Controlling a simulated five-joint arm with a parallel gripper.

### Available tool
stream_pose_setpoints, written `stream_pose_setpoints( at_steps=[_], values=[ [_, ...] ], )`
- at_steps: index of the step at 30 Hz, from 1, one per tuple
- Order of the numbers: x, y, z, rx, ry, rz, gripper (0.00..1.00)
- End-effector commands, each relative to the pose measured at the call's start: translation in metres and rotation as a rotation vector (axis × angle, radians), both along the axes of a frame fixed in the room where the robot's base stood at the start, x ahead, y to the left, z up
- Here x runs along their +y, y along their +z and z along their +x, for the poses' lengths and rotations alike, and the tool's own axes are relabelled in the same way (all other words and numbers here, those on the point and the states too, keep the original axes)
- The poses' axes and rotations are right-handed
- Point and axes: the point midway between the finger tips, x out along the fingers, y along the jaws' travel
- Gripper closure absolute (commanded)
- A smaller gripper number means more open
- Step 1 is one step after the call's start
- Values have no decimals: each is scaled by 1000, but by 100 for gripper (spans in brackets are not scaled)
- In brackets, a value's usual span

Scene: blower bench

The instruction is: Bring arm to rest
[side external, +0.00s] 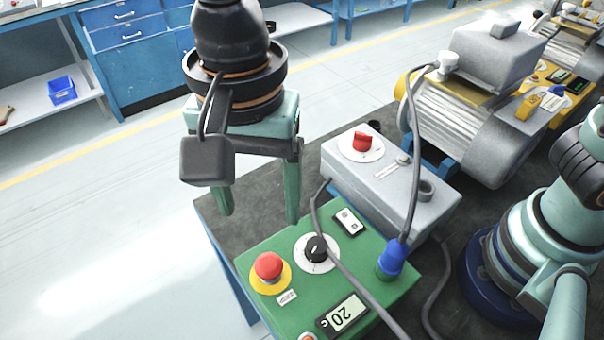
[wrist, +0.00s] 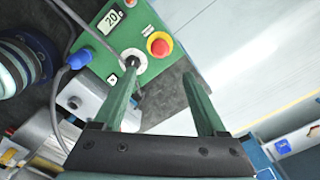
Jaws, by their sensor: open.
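My gripper (side external: 258,205) is open and empty. In the side external view its two green fingers point down above the left end of the dark bench top (side external: 226,214), behind the green control box (side external: 268,242). In the wrist view the fingers of my gripper (wrist: 166,90) are spread apart, with nothing between them but bench edge and floor. The control box carries a red stop button (side external: 268,266), a black knob (side external: 317,248) and a display (side external: 343,315) reading about 20. A blue plug (side external: 392,260) with a grey cable sits upright on its right side.
A grey box (side external: 385,175) with a red switch (side external: 362,141) stands right of my gripper. A grey motor blower (side external: 470,110) is behind it. Grey cables loop over the boxes. Blue drawers (side external: 125,35) stand across the floor. The floor left of the bench is clear.

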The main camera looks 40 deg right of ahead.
Motion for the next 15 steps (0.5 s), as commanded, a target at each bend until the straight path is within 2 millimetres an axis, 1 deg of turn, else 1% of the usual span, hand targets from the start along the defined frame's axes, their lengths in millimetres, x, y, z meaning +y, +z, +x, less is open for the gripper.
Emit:
stream_pose_setpoints(
  at_steps=[2,5,8,9,11,12,14,15],
  values=[
    [-11,3,8,-9,15,12,26],
    [-39,12,28,-38,68,41,26],
    [-82,21,50,-93,155,71,26],
    [-102,24,58,-120,194,79,26],
    [-131,28,67,-164,255,83,26],
    [-150,30,71,-193,296,82,26],
    [-178,32,76,-239,358,72,26],
    [-197,33,77,-269,397,60,26]
  ],
)
